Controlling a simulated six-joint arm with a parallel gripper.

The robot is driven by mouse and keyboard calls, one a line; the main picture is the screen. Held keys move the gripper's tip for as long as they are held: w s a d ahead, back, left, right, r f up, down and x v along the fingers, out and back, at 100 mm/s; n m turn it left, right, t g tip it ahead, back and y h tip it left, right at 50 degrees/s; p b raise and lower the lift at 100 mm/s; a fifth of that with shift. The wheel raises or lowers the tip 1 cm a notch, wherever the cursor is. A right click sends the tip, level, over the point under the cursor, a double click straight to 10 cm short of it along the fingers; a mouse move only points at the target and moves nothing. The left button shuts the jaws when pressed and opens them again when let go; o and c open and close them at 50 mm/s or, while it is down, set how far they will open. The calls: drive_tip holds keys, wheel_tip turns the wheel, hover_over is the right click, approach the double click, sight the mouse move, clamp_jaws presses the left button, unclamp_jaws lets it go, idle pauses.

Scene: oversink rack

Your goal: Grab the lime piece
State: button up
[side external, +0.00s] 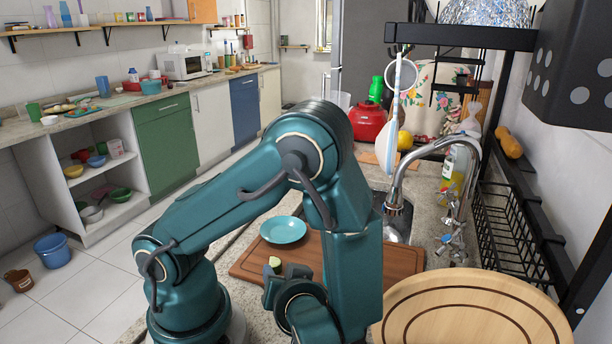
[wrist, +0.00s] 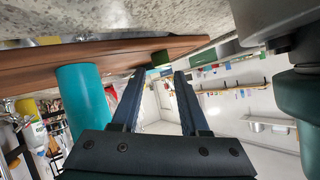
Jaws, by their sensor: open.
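The lime piece (side external: 275,261), small and pale green, shows in the side view at the near part of the wooden cutting board (side external: 394,262). My gripper (side external: 285,277) is low over the board, close beside the lime piece, and partly hides it. In the wrist view, which is upside down, the two dark fingers of my gripper (wrist: 160,74) are apart, with nothing clearly held. A dark green patch shows between the fingertips; I cannot tell whether it is the lime piece.
A teal plate (side external: 283,230) lies on the board just beyond the lime piece. A teal cylinder (wrist: 80,100) stands beside the fingers in the wrist view. A round wooden board (side external: 475,315) is at the front right, with the faucet (side external: 470,150) behind it.

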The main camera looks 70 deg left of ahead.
sight(275, 268)
drive_tip(key=shift+x, duration=2.45)
drive_tip(key=shift+f, duration=0.1)
drive_tip(key=shift+s, duration=0.1)
clamp_jaws()
